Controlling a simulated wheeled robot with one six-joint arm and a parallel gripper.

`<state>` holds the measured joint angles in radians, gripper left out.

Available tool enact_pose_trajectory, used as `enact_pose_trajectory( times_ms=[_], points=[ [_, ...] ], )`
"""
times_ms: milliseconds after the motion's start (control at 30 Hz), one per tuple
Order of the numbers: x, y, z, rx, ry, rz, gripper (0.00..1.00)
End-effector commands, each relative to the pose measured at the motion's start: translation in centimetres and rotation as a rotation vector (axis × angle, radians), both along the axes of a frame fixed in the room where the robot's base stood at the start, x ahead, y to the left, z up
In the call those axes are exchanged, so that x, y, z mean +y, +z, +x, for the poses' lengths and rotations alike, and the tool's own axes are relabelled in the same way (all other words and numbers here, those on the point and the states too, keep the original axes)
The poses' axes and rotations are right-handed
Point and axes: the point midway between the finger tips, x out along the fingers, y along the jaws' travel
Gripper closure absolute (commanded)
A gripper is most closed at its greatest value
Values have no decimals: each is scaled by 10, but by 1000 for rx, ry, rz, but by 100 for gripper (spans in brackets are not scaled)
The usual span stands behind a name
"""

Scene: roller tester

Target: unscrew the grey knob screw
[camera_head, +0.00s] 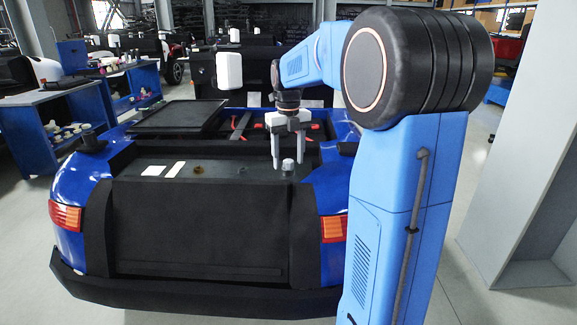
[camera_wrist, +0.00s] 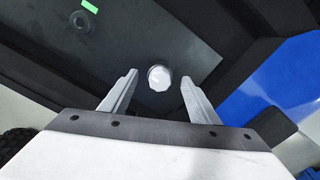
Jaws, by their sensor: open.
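The grey knob screw (camera_head: 288,167) stands on the dark rear deck (camera_head: 225,168) of a blue vehicle, near the deck's right end. In the wrist view the knob screw (camera_wrist: 159,77) shows as a pale faceted cap, between and just beyond the fingertips. My gripper (camera_head: 289,166) points down over it, and its two grey fingers are spread apart. In the wrist view my gripper (camera_wrist: 158,76) is open, with a gap on both sides of the knob. Nothing is held. I cannot tell the exact height of the fingertips relative to the knob.
White labels (camera_head: 164,170) lie on the deck to the left. A raised black panel (camera_head: 178,117) and an open bay with red parts (camera_head: 243,125) lie behind. Blue tables with small parts (camera_head: 55,125) stand at left; a grey pillar (camera_head: 525,150) stands at right.

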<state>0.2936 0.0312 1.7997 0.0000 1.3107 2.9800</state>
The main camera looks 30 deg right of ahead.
Motion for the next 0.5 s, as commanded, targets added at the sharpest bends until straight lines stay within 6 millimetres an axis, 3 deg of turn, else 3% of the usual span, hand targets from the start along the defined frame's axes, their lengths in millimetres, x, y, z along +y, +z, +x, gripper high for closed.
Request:
enact_pose_trajectory(
  times_ms=[267,500],
  points=[
    [0,-1,0,1,2,0,44],
    [0,-16,0,1,3,0,44]
  ],
)
